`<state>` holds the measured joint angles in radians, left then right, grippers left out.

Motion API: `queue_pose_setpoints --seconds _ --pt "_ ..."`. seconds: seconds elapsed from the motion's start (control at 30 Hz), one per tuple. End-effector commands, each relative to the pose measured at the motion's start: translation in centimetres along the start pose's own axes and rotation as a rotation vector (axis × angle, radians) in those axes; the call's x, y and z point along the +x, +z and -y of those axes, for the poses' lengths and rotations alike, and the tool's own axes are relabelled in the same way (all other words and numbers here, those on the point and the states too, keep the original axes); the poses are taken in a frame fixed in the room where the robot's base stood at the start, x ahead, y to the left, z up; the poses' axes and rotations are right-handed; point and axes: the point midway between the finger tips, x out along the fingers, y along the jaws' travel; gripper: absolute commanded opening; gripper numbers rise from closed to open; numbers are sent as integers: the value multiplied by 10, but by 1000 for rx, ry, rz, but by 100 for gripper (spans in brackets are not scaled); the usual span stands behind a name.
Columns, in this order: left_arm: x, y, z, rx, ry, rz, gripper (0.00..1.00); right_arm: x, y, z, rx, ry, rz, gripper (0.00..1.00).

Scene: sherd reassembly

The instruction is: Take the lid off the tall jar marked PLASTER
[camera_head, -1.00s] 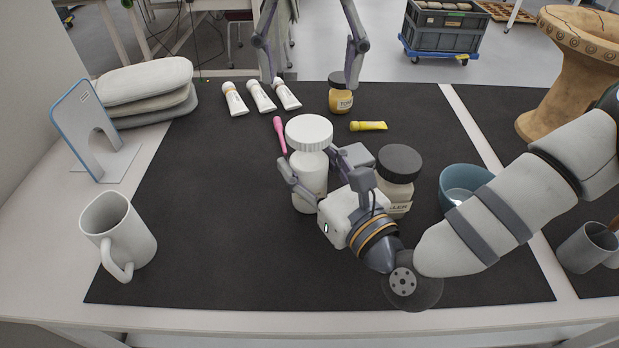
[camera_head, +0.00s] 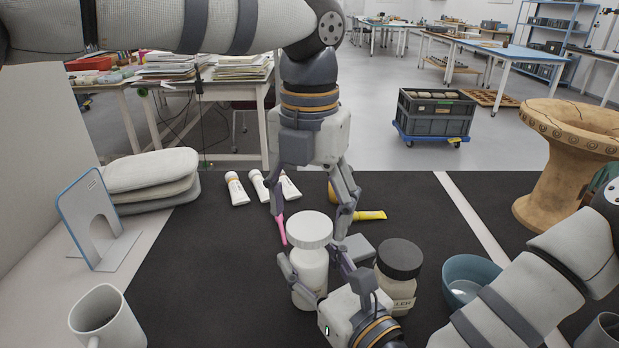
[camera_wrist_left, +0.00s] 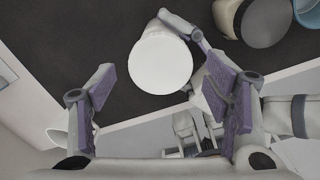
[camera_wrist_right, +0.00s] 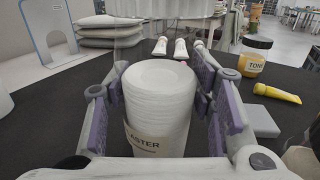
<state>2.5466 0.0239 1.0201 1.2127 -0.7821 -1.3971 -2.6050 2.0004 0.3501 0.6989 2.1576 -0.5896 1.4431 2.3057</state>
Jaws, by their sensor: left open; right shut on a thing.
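The tall white PLASTER jar (camera_head: 309,271) stands upright on the black mat, with its white lid (camera_head: 310,228) on top. In the right wrist view the jar (camera_wrist_right: 160,112) shows part of its label, and the lid looks see-through at the top. My right gripper (camera_head: 308,280) is shut around the jar's body from the front right. My left gripper (camera_head: 309,222) is open and points down above and behind the lid. In the left wrist view the white lid (camera_wrist_left: 161,62) lies ahead of the two open fingers, apart from them.
A dark-lidded jar (camera_head: 398,272) stands just right of the PLASTER jar, with a grey block (camera_head: 357,248) between. A blue bowl (camera_head: 469,279) is further right. A pink tool (camera_head: 281,229), white tubes (camera_head: 262,187) and a yellow tube (camera_head: 369,215) lie behind. The mat's left part is clear.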

Motion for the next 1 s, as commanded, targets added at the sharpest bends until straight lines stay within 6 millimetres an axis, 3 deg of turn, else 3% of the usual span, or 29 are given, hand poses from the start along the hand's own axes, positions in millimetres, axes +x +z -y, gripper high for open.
queue_pose_setpoints --seconds 0.13,0.4,0.63,0.77,0.87,1.0 --pt "14 0 0 -1 -2 -1 71 0 -1 0 2 1 -3 0" --pt "16 0 0 -2 -1 0 68 0 -1 0 2 1 -4 0" --pt "16 0 0 -2 -1 0 18 0 -1 0 2 1 -4 0" --pt "16 0 0 -16 0 -1 18 0 -2 0 2 1 -4 0" --pt "16 0 0 -172 4 0 18 0 -2 0 3 1 -4 0" --pt "15 -1 0 -708 9 5 18 0 -2 0 3 1 -4 0"
